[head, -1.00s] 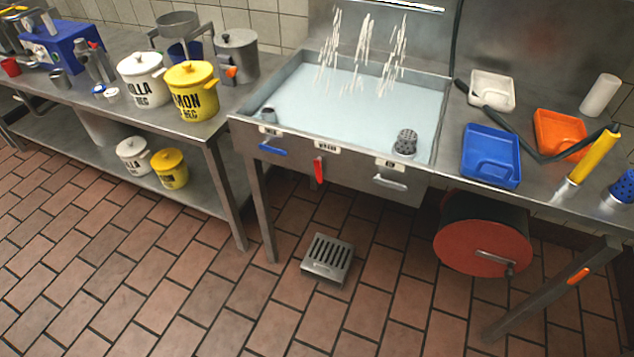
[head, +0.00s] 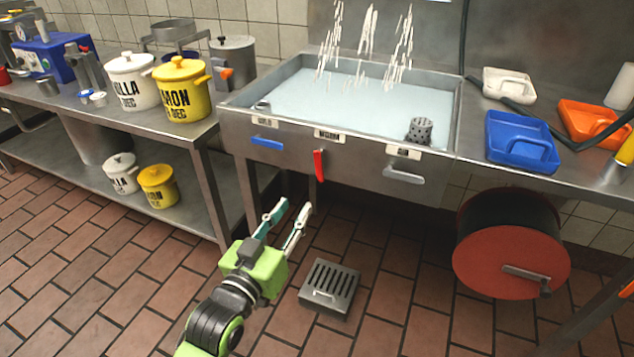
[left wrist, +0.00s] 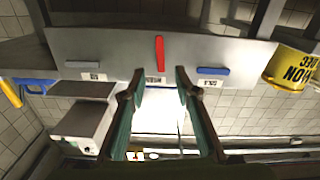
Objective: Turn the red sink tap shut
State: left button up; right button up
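The red tap handle (head: 319,165) hangs upright, pointing down, on the sink's front panel, between a level blue lever (head: 266,142) and a level grey lever (head: 404,175). Three streams of water (head: 370,32) fall into the full sink (head: 345,150). My left gripper (head: 293,207) is open and empty, in front of and below the panel, a little left of the red handle and apart from it. In the left wrist view, the red handle (left wrist: 160,54) shows just beyond the gap between the open fingertips (left wrist: 159,78). My right gripper is not in view.
A floor grate (head: 330,288) lies below the sink. A red-faced drum (head: 510,262) hangs under the right counter. Blue (head: 520,141) and orange (head: 592,125) trays lie on that counter. White and yellow (head: 183,92) pots stand on the left table. Space before the red handle looks clear.

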aim_at(319, 173)
pick_arm(q)
jog(key=b+x, duration=0.2)
jog(key=x, duration=1.1)
jog(key=shift+w, duration=0.1)
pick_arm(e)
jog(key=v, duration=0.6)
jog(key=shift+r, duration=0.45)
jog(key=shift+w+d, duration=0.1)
pick_arm(q)
grip_shut()
